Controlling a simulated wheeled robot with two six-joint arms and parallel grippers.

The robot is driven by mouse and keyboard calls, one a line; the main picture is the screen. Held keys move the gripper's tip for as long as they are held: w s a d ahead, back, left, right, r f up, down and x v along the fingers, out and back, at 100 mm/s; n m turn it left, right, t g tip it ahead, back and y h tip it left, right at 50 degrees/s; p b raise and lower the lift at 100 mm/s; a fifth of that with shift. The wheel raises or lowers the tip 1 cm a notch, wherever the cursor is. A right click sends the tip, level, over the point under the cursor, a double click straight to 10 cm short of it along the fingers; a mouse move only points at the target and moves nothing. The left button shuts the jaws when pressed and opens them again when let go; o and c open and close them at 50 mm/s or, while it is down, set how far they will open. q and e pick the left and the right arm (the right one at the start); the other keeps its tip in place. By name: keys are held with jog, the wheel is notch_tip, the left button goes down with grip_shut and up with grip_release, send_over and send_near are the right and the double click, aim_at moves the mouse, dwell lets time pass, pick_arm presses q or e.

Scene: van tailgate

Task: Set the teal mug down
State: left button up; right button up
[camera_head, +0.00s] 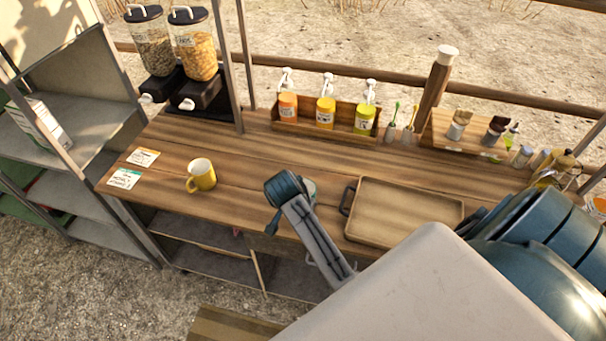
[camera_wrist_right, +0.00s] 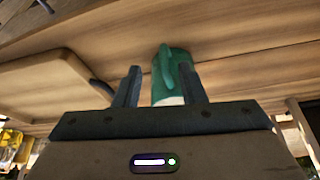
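The teal mug (camera_wrist_right: 170,78) shows in my right wrist view between the two fingers of my right gripper (camera_wrist_right: 161,82). A gap shows between the mug and the left finger, and the right finger overlaps the mug's other side in the picture. The fingers are apart and the gripper looks open. The mug appears to rest on the wooden counter (camera_head: 265,180), with its handle facing the wrist camera. In the head view the mug (camera_head: 309,188) is mostly hidden behind my right gripper (camera_head: 283,190), near the counter's front edge. My left gripper is not in view.
A wooden tray (camera_head: 405,212) with a dark handle lies right of the mug. A yellow mug (camera_head: 201,174) and two cards (camera_head: 124,179) are to the left. A bottle rack (camera_head: 345,130) stands behind. The counter between the yellow mug and my right gripper is clear.

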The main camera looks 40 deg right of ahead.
jog(key=shift+w+f+p, duration=0.1)
jog(key=shift+f+p, duration=0.25)
jog(key=x, duration=0.1)
jog(key=p+x, duration=0.1)
jog(key=x, duration=0.1)
jog(key=shift+a+f, duration=0.1)
jog(key=shift+a, duration=0.25)
jog(key=shift+w+d+f, duration=0.2)
jog(key=shift+f, duration=0.3)
grip_shut()
